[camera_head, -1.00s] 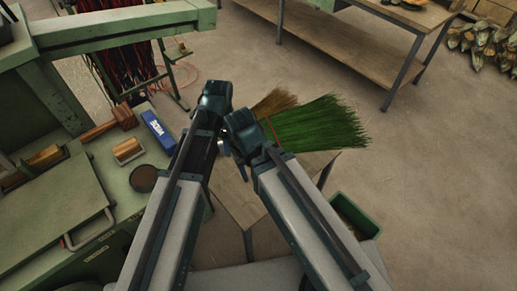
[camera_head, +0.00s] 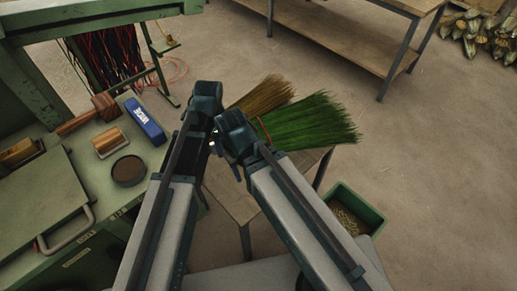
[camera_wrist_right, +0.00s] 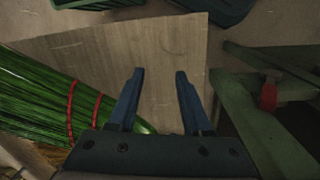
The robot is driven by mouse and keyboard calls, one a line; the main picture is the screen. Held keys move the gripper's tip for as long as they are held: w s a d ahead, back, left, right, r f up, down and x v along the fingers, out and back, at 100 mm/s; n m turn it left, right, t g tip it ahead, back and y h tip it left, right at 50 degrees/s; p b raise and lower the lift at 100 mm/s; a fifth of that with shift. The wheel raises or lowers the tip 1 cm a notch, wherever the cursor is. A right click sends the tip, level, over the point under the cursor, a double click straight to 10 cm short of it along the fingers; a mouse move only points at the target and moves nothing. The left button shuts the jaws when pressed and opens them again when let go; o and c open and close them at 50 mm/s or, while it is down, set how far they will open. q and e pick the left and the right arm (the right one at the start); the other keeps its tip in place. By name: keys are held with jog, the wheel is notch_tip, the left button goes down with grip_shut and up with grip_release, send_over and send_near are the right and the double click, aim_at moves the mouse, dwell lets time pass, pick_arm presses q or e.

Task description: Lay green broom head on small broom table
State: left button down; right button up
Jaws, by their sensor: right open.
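The green broom head (camera_head: 308,122) lies on the small broom table (camera_head: 236,193), its bristles pointing right past the table's edge. In the right wrist view the broom head (camera_wrist_right: 40,92) has two red bands and its narrow end runs under my gripper's palm. My right gripper (camera_wrist_right: 160,76) is open, with nothing between its fingers and bare table (camera_wrist_right: 112,58) beyond them.
A tan broom head (camera_head: 262,94) lies behind the green one. A green bin (camera_head: 362,214) stands on the floor right of the table. The green machine bench (camera_head: 85,175) at left holds a mallet (camera_head: 100,106), a blue box (camera_head: 147,122) and a round dish (camera_head: 128,170).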

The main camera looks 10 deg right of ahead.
pick_arm(q)
jog(key=shift+f+b, duration=0.4)
jog(key=shift+f, duration=0.55)
pick_arm(e)
jog(key=shift+f, duration=0.9)
pick_arm(q)
jog(key=shift+f, duration=0.1)
pick_arm(e)
jog(key=shift+f, duration=0.15)
pick_arm(q)
notch_tip(320, 180, down, 10)
jog(key=b, duration=1)
pick_arm(e)
notch_tip(320, 180, down, 10)
jog(key=shift+r, duration=0.15)
jog(key=shift+f, duration=0.2)
pick_arm(q)
jog(key=shift+c, duration=0.3)
grip_release()
pick_arm(e)
jog(key=shift+r, duration=0.2)
